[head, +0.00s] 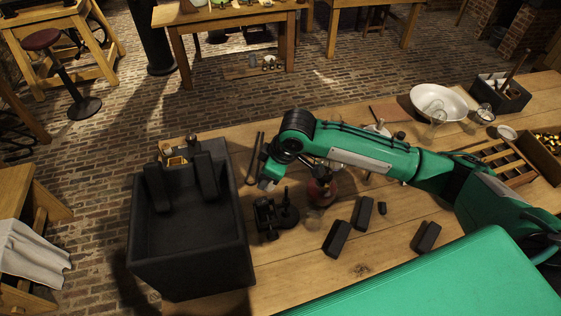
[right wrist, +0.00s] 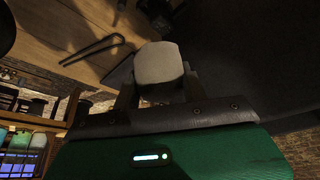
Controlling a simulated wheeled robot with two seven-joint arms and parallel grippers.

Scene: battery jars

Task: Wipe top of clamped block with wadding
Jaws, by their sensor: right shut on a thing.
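My right gripper (head: 266,180) reaches in from the right and hangs over the bench, close to the right rim of the black tank. In the right wrist view, my right gripper (right wrist: 158,84) is shut on a pale, rounded wad of wadding (right wrist: 158,60), which sticks out beyond the fingers. A small dark clamp (head: 266,219) stands on the bench just below the gripper in the head view, apart from it. I cannot make out clearly which dark part of it is the block. My left gripper is not in view.
The deep black tank (head: 190,262) stands at the left, with dark blocks and brass pieces at its far end. Black tongs (head: 255,156), a red-brown round jar (head: 320,190) and loose dark blocks (head: 337,238) lie around. A white basin (head: 438,98) stands at the back right.

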